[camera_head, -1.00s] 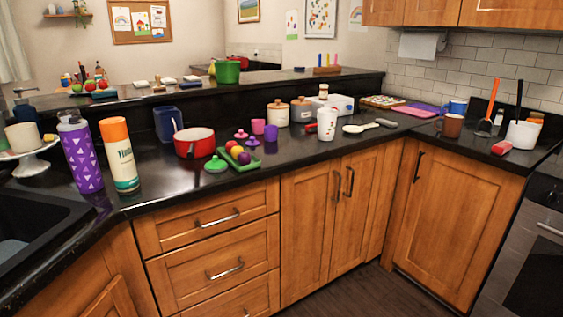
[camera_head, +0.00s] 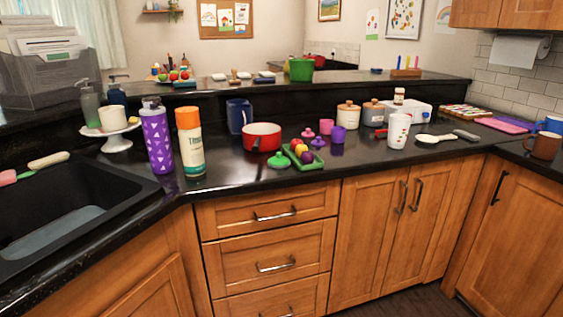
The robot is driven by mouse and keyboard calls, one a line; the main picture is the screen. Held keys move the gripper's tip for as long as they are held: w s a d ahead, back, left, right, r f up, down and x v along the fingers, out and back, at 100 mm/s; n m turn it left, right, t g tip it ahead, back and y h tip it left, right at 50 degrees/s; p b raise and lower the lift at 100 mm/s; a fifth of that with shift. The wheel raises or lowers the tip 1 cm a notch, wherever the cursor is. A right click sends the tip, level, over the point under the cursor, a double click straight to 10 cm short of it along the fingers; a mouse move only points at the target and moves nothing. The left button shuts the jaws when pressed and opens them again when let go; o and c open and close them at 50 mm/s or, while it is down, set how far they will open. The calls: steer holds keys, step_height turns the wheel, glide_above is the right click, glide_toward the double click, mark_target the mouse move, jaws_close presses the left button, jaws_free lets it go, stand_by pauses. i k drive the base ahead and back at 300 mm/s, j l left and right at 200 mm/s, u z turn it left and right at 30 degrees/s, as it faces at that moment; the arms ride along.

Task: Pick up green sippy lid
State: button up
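The green sippy lid (camera_head: 279,160) is a small dome with a knob on top. It lies on the black counter (camera_head: 240,179), between the red pot (camera_head: 262,137) and the green tray (camera_head: 317,162). Nothing covers it. A purple lid (camera_head: 318,142) and a pink lid (camera_head: 308,133) lie behind the tray. A pink cup (camera_head: 326,126) and a purple cup (camera_head: 338,134) stand beside them. My gripper is not in view.
A purple bottle (camera_head: 158,140) and an orange-capped bottle (camera_head: 190,142) stand left of the pot. The black sink (camera_head: 75,215) is at the left. A white cup (camera_head: 398,131) stands to the right. Wooden drawers (camera_head: 270,235) front the counter.

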mark_target(279, 161)
steer(key=u, duration=0.45)
steer(key=i+l+u, duration=0.1)
steer(key=l+u, duration=0.25)
steer(key=i+l+u, duration=0.1)
steer(key=l+u, duration=0.75)
steer(key=l, duration=0.95)
steer(key=i+l, duration=0.1)
steer(key=i, duration=0.4)
